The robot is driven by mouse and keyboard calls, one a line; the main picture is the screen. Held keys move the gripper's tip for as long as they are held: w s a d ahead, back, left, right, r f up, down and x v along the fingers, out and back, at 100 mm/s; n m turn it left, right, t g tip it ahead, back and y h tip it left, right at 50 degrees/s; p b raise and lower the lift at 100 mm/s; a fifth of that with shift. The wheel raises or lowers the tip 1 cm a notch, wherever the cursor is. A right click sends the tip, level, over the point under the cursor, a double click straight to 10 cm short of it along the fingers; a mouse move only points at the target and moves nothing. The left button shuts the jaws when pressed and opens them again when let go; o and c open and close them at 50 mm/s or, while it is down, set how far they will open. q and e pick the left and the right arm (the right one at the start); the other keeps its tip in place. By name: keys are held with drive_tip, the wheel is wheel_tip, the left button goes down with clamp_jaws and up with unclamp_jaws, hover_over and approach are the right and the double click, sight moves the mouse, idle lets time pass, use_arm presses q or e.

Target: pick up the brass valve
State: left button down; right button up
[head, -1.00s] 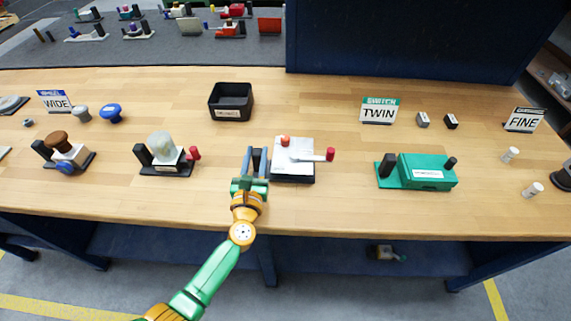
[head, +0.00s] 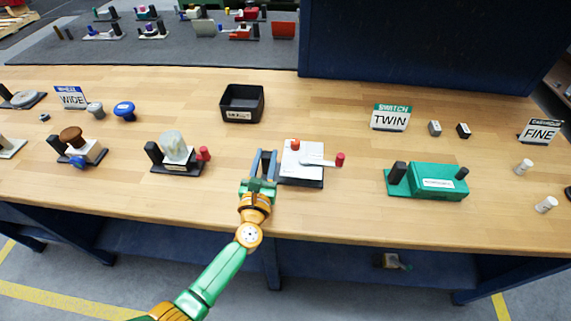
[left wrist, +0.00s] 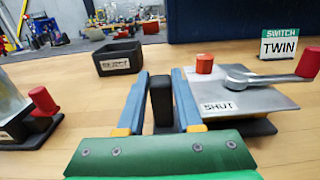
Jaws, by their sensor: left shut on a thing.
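A small dull tan-brown object (head: 390,261) with a greenish part lies on the lower shelf under the bench; it may be the brass valve, but it is too small to tell. My left gripper (head: 265,156) is over the bench, at the left side of a device with a silver plate (head: 311,154). In the left wrist view its fingers (left wrist: 160,82) are closed around an upright black post (left wrist: 161,104) beside that plate. The plate carries an orange knob (left wrist: 204,64), a lever with a red end (left wrist: 307,63) and a label reading SHUT. My right gripper is out of view.
A black open bin (head: 242,104) stands behind my gripper. A device with a pale knob (head: 173,146) is to the left, a green box device (head: 438,181) to the right. The bench's front edge (head: 340,241) overhangs the lower shelf.

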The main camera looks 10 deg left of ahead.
use_arm(q)
drive_tip(key=shift+r, duration=0.15)
drive_tip(key=shift+r, duration=1.45)
drive_tip(key=s, duration=1.7)
drive_tip(key=w, duration=1.7)
drive_tip(key=shift+w+f, duration=0.15)
drive_tip(key=shift+f, duration=1)
drive_tip(key=shift+f, duration=0.25)
drive_tip(key=shift+f, duration=0.2)
